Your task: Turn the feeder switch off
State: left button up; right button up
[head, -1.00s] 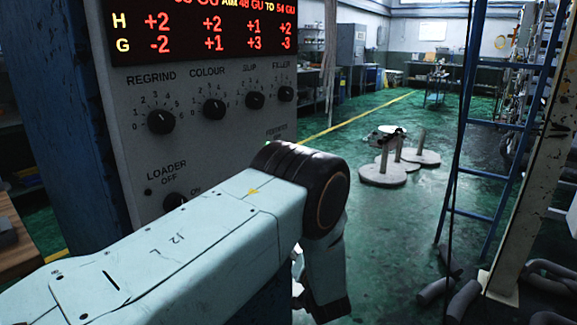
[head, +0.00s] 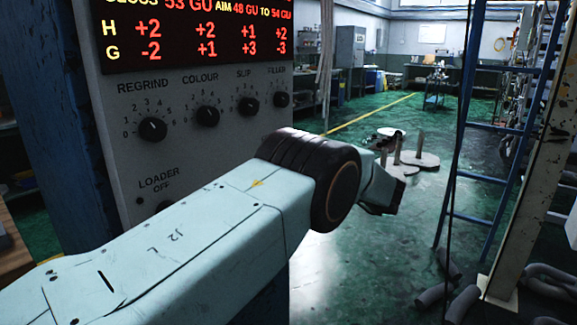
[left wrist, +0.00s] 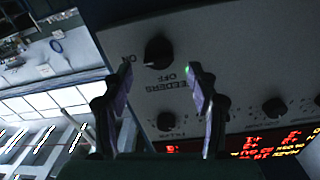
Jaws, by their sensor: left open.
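The feeder switch is a round black knob (left wrist: 158,52) on the grey control panel, seen upside down in the left wrist view. The word ON is at its left and FEEDERS OFF below it. A pale mark shows on the knob's lower left side, toward ON. A small green lamp (left wrist: 188,69) is lit beside one fingertip. My left gripper (left wrist: 150,78) is open and empty, with the knob beyond its fingers, between the tips in the picture; contact is not visible. In the head view my left arm hides the feeder switch. My right gripper is not in view.
The panel (head: 215,145) carries dials for regrind (head: 152,129), colour (head: 207,117), slip and filler under a red-lettered display (head: 190,35). The loader knob is mostly hidden by my arm. A blue ladder (head: 500,130) and pipes stand right; green floor lies open behind.

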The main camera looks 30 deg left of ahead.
pick_arm(q)
jog(key=a, duration=0.3)
jog(key=shift+w+a, duration=0.3)
jog(key=shift+s, duration=0.1)
jog(key=shift+c, duration=0.6)
jog(key=c, duration=1)
